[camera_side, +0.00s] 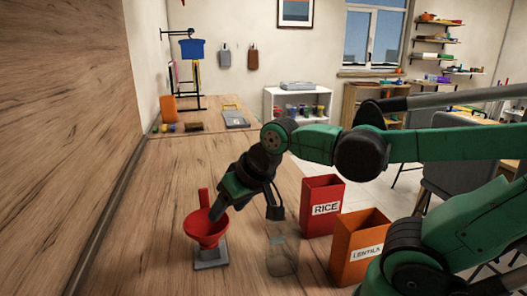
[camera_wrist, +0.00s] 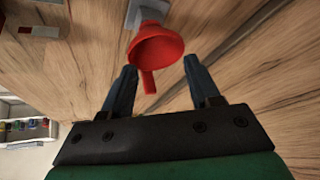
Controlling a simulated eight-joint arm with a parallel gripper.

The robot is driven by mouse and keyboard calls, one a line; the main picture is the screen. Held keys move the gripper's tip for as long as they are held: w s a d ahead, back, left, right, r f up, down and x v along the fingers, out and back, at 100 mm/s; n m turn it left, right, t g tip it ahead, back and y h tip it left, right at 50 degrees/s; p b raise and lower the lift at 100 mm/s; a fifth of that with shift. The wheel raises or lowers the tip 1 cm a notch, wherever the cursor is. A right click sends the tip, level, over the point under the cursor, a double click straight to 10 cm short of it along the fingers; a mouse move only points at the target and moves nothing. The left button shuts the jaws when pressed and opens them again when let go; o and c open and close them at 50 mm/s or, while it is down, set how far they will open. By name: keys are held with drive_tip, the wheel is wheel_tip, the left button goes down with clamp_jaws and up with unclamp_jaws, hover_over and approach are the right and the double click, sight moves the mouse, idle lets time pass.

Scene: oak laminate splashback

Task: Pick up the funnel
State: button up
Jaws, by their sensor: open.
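The red funnel (camera_side: 207,230) sits mouth up on a small grey stand (camera_side: 212,255) on the counter in the side view. A red handle rises from its rim. In the wrist view the funnel (camera_wrist: 157,47) lies ahead, with its handle (camera_wrist: 149,82) pointing back between my fingers. My gripper (camera_wrist: 159,72) is open, one finger on each side of the handle, and no contact shows. In the side view my gripper (camera_side: 218,213) is at the funnel's right rim, tilted down. The fingertips are partly hidden there, so the exact gap cannot be told.
A clear glass jar (camera_side: 282,256) stands right of the funnel. A red RICE box (camera_side: 322,205) and an orange LENTILS box (camera_side: 358,247) stand farther right. The wooden splashback (camera_side: 65,120) bounds the left. Counter behind the funnel is mostly clear.

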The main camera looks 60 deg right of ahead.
sight(204, 189)
drive_tip(key=w+d+m+g, duration=0.1)
drive_tip(key=w+m, duration=0.2)
drive_tip(key=m, duration=0.4)
drive_tip(key=w+d+m+g, duration=0.2)
drive_tip(key=w+m, duration=0.2)
drive_tip(key=m, duration=0.4)
drive_tip(key=w+d+r+m+g, duration=0.1)
drive_tip(key=w+d+m+g, duration=0.1)
drive_tip(key=m, duration=0.5)
drive_tip(key=shift+w+d+m+y, duration=0.15)
drive_tip(key=shift+w+y, duration=0.05)
drive_tip(key=shift+w, duration=0.2)
drive_tip(key=shift+w+d+m+y, duration=0.1)
drive_tip(key=shift+w+m+y, duration=0.1)
drive_tip(key=shift+w, duration=0.2)
drive_tip(key=shift+w+d+f+m, duration=0.2)
drive_tip(key=shift+w+f+m, duration=0.15)
drive_tip(key=shift+m, duration=0.4)
drive_tip(key=shift+w+a+f, duration=0.1)
drive_tip(key=shift+a+f, duration=0.05)
drive_tip(key=shift+f, duration=1.2)
drive_tip(key=shift+w+a+f, duration=0.1)
drive_tip(key=shift+f, duration=1.2)
drive_tip(key=shift+c, duration=0.2)
clamp_jaws()
